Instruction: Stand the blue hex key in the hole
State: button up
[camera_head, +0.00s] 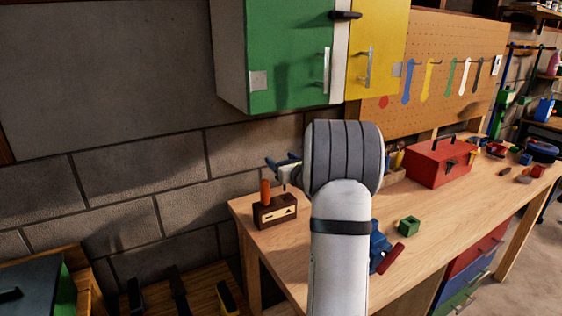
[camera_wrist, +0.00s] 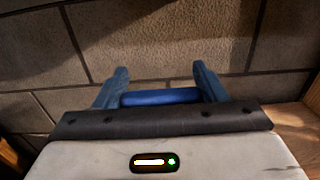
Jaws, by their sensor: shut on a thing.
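My gripper (camera_head: 283,160) is above the far left end of the workbench, mostly hidden in the head view behind my arm. In the wrist view, my gripper's blue fingers (camera_wrist: 160,84) are shut on the blue hex key (camera_wrist: 160,97), which shows as a blue bar lying across between them. Its other end is hidden. A dark brown wooden block (camera_head: 275,213) stands on the bench just below my gripper, with an orange handle (camera_head: 265,191) upright at its left. A thin dark shape shows above the block's right part; I cannot tell what it is. No hole is clearly visible.
On the workbench (camera_head: 440,219) stand a red toolbox (camera_head: 437,165) and a green block (camera_head: 409,226). A blue vise with a red handle (camera_head: 388,258) is right of my arm. Green and yellow cabinets (camera_head: 290,60) hang above. A block wall is behind.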

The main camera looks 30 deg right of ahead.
jog(key=b, duration=0.6)
send_over(282, 196)
jog(key=shift+f, duration=3.25)
jog(key=shift+f+b, duration=0.45)
jog(key=shift+b, duration=0.15)
jog(key=shift+f+b, duration=1.45)
jog(key=shift+b, duration=0.2)
jog(key=o, duration=1)
jog(key=shift+o, duration=0.2)
jog(key=s, duration=0.7)
jog(key=shift+s, duration=0.4)
